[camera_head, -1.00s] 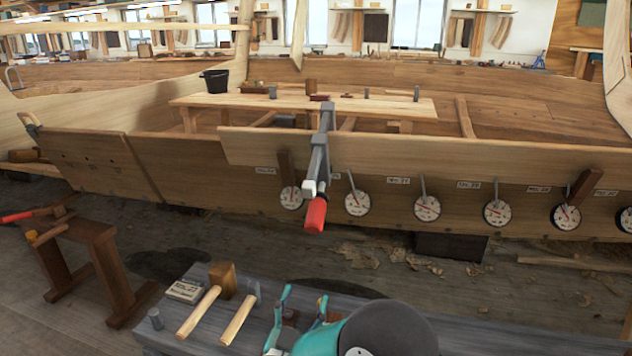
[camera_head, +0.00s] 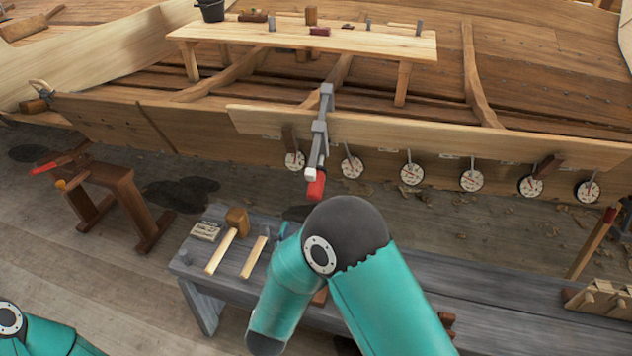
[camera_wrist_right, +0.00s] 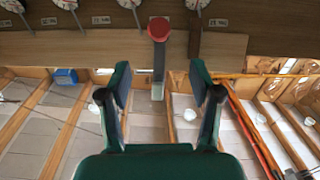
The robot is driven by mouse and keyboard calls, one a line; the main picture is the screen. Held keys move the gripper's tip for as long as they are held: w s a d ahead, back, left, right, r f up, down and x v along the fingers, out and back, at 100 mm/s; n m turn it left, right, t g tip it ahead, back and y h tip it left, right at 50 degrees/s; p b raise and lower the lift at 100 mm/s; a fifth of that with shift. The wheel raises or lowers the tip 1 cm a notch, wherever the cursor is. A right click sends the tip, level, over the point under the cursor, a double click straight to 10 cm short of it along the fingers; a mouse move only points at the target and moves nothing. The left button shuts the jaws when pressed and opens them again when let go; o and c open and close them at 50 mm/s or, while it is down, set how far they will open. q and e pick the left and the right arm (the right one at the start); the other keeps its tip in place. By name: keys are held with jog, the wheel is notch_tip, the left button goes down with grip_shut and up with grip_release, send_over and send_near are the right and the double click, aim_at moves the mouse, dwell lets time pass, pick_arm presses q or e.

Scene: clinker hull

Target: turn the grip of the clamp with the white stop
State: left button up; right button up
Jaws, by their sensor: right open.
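The clamp (camera_head: 318,138) is a grey bar clamp fixed over the top edge of the hull plank. A small white stop (camera_head: 311,174) shows at its lower end, beside its red grip (camera_head: 316,187). In the right wrist view the round end of the red grip (camera_wrist_right: 159,28) lies beyond my right gripper (camera_wrist_right: 160,78). That gripper is open and empty, its two dark green fingers apart, with the grip roughly centred between them but ahead of the tips. In the head view my right arm hides the gripper. My left gripper is out of view.
Several round dials (camera_head: 412,173) hang along the plank right of the clamp. Below stands a grey bench (camera_head: 420,265) with mallets (camera_head: 232,232). A brown trestle (camera_head: 110,180) with red- and orange-handled tools stands left. Open floor lies between bench and hull.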

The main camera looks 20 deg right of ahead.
aim_at(316, 187)
jog(key=p+x, duration=0.2)
jog(key=x, duration=1.3)
jog(key=c, duration=1.1)
jog(key=shift+c, duration=0.2)
